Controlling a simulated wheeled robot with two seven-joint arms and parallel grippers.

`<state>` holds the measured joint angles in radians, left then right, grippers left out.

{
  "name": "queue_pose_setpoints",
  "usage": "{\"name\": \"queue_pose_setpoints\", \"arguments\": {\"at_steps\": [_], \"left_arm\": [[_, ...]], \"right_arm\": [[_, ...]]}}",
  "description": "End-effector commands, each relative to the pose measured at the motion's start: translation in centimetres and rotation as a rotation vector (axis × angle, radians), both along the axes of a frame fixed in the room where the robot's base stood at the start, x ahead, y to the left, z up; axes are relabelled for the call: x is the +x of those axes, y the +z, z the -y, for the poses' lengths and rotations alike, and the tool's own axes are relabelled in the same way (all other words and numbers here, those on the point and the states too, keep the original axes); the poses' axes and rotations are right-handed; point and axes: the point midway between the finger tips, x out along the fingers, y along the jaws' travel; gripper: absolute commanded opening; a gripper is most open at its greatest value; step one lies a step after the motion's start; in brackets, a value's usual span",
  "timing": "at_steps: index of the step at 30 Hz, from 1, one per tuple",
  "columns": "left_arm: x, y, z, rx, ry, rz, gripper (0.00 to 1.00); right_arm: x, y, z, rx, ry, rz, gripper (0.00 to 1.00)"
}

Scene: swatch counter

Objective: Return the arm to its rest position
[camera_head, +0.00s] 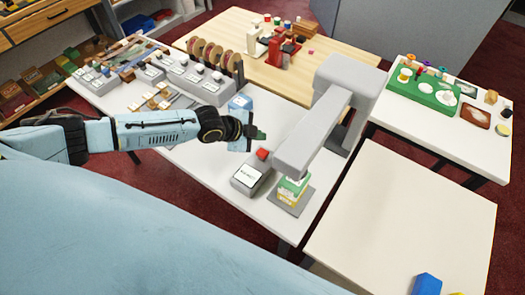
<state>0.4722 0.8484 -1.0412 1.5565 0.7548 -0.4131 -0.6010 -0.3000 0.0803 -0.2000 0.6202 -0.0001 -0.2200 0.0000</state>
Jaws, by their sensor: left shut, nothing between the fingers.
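My left arm comes in from the left over the white counter (170,181). Its gripper (262,133) is shut and empty, and points to the right just left of the grey press-like machine (322,118). Below the gripper is a small grey box with a red top part and a white label (249,174). Under the machine's arm a small green, white and yellow stack (291,189) sits on a grey plate (303,199). My right gripper is not in view.
Grey racks with rounded knobs (195,80) and a row of discs (214,54) line the counter's back. A wooden table (350,60) stands behind. A white table with a green tray (425,92) is at right. The pale table in front (400,215) is mostly clear, with a blue object (426,284).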

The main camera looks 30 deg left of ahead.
Motion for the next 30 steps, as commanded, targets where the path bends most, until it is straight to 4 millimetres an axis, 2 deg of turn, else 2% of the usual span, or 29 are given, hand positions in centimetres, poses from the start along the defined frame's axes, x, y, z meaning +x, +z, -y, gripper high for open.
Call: {"name": "queue_pose_setpoints", "arguments": {"at_steps": [10,14,18,21,22,24,26,30], "left_arm": [[-0.1,0.0,0.1,-0.001,-0.001,-0.002,0.0],[-1.6,-0.5,2.7,-0.031,-0.009,-0.035,0.0],[-6.1,-0.6,9.1,-0.107,0.003,-0.13,0.0],[-9.7,0.4,12.7,-0.166,0.069,-0.207,0.0],[-10.6,0.9,13.3,-0.182,0.099,-0.228,0.0],[-12.7,1.9,14.0,-0.214,0.188,-0.276,0.0],[-14.3,2.7,13.7,-0.233,0.279,-0.317,0.0],[-17.4,3.8,11.5,-0.249,0.489,-0.396,0.0]], "right_arm": [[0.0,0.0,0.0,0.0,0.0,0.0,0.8],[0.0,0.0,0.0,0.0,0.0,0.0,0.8],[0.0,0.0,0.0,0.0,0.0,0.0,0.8],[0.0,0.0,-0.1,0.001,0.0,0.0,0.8],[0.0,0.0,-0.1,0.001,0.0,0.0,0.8],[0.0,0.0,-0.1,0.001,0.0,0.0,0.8],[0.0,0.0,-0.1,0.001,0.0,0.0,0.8],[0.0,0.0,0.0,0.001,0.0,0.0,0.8]]}}
